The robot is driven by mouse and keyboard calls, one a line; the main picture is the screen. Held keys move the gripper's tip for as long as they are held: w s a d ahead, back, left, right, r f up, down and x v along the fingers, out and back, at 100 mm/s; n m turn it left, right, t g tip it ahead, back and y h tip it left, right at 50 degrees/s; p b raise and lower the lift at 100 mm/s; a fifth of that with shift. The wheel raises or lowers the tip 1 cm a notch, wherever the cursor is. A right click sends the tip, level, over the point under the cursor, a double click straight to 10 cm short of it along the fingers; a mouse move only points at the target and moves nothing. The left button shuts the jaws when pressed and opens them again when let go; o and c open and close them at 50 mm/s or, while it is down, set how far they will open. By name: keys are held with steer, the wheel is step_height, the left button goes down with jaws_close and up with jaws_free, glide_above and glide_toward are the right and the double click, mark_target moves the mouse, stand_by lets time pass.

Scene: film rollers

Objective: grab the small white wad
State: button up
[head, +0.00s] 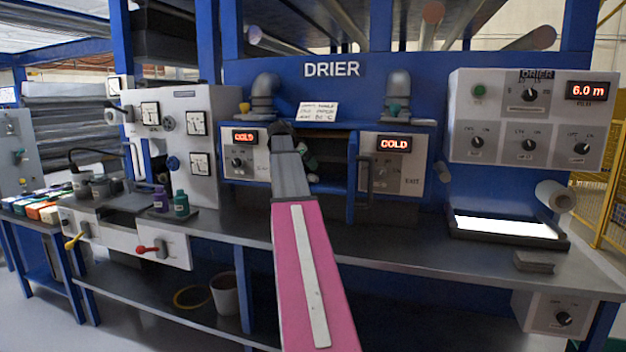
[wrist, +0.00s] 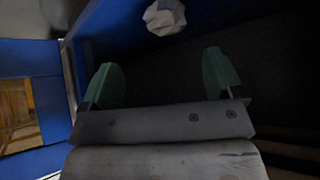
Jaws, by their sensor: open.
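The small white wad (wrist: 165,17) is crumpled and faceted. It shows at the top of the wrist view, beyond my fingertips and between their lines. My gripper (wrist: 164,78) is open, with its two green fingers apart and nothing between them. The wad is apart from both fingers. In the head view my gripper (head: 308,160) reaches into the dark opening under the DRIER sign, mostly hidden behind my own arm.
The opening lies between a left panel (head: 246,152) and a right panel (head: 392,162), both reading COLD. A blue wall (wrist: 230,22) runs close along the top in the wrist view. Purple and green bottles (head: 181,203) stand on the bench at left. A lit white pad (head: 505,227) lies right.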

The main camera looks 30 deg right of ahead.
mark_target(316, 175)
steer(key=x, duration=0.3)
steer(key=shift+d+f, duration=0.1)
steer(key=shift+f, duration=0.1)
steer(key=shift+w+x, duration=0.2)
steer(key=shift+x, duration=1.15)
steer(key=shift+w+x, duration=0.2)
steer(key=shift+x, duration=1.1)
steer(key=shift+r, duration=0.1)
steer(key=shift+c, duration=0.3)
steer(key=c, duration=1.1)
